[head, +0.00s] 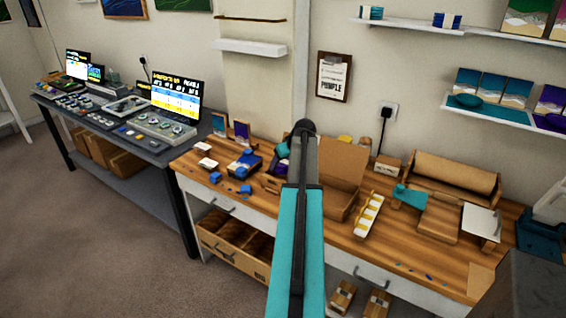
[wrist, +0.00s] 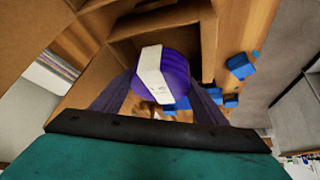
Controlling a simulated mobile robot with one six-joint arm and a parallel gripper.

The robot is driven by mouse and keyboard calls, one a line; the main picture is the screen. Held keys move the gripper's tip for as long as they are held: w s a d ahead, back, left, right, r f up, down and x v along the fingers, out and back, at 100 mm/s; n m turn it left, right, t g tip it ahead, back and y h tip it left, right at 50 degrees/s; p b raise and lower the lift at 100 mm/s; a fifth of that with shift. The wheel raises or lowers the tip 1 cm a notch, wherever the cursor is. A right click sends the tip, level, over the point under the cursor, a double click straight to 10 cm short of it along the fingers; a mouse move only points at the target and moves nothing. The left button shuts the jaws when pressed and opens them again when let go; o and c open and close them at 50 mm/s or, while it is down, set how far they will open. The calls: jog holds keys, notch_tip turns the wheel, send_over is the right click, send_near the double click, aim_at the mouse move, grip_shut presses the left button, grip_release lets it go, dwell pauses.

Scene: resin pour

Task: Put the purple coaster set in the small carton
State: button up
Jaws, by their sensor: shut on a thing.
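The purple coaster set (wrist: 178,66), a round stack with a white paper band, is between the fingers of my gripper (wrist: 158,88) in the wrist view. My gripper is shut on it. An open brown carton (wrist: 205,40), seemingly the small one, lies just beyond and beneath the set; I cannot tell whether the set is above its opening or inside it. In the head view my arm hides most of the gripper and that carton, and a purple patch (head: 281,170) shows beside the arm.
A larger open carton (head: 345,160) stands right of my arm in the head view. Several blue pieces (head: 243,172) lie to the left. A white tray (head: 369,215) and a teal item (head: 409,196) are to the right. The bench front (head: 395,250) is mostly clear.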

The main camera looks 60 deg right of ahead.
jog(key=shift+f+b, duration=0.4)
jog(key=shift+f, duration=0.2)
dwell(0.3)
jog(key=o, duration=1)
jog(key=shift+c, duration=0.2)
jog(key=shift+r, duration=0.15)
jog(key=shift+r+p, duration=0.5)
jog(key=shift+r, duration=0.05)
jog(key=b+v, duration=0.2)
jog(key=v, duration=0.9)
jog(key=shift+s+r, duration=0.25)
jog(key=shift+r, duration=0.1)
jog(key=shift+a, duration=0.1)
